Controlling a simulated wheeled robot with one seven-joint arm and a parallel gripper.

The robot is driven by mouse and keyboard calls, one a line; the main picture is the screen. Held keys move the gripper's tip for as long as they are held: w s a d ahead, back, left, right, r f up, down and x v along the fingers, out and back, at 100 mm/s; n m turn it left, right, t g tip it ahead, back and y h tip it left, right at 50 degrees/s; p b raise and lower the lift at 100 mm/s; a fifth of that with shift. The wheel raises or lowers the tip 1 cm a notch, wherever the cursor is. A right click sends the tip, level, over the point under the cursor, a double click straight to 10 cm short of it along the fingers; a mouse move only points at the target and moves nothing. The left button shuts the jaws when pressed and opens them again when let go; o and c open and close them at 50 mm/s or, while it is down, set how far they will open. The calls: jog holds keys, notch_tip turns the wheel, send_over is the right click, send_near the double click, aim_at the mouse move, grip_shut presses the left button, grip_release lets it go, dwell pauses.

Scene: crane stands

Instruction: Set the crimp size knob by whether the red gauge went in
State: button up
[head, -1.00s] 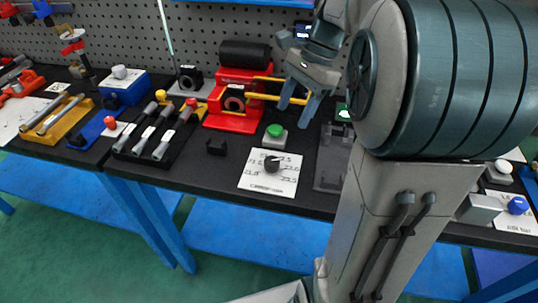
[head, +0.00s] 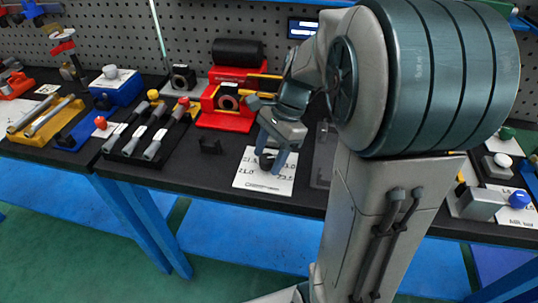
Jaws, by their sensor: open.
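The crimp size knob (head: 268,161) is dark and sits on a white card (head: 255,182) with printed sizes around it. Some sizes, including 21.0 and 23.5, show; my gripper covers others, and I cannot tell where the knob points. My gripper (head: 270,164) is open, pointing down, with its blue-grey fingers at the knob; I cannot tell whether they touch it. A red press (head: 228,122) with a dark round opening stands behind.
A blue block (head: 118,92), a yellow tray (head: 63,125) and a small black bracket (head: 210,146) stand to the left. A grey block (head: 480,204) and blue button (head: 519,199) are at the right. My arm hides much of the bench's right half.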

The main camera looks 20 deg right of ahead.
jog(key=c, duration=1)
jog(key=shift+n+p, duration=0.3)
jog(key=shift+p, duration=0.05)
jog(key=n+p, duration=0.1)
jog(key=n+g+p, duration=0.1)
jog(key=shift+w+a+r+n, duration=0.1)
jog(key=shift+r+n, duration=0.05)
jog(key=shift+n, duration=0.15)
jog(key=n+h+p, duration=0.1)
jog(key=n, duration=0.1)
jog(key=n+g+p, duration=0.1)
jog(key=n+p, duration=0.1)
jog(key=n, duration=0.1)
jog(key=shift+w+a+g+h, duration=0.1)
jog(key=shift+w+g+h, duration=0.05)
jog(key=shift+g+h, duration=0.2)
jog(key=n+h+p, duration=0.1)
jog(key=n, duration=0.1)
jog(key=n+h+p, duration=0.1)
jog(key=n, duration=0.2)
jog(key=shift+a+g, duration=0.1)
jog(key=shift+g, duration=0.15)
jog(key=shift+a+n+h+p, duration=0.1)
jog(key=shift+n+h+p, duration=0.65)
jog(key=shift+n, duration=1.55)
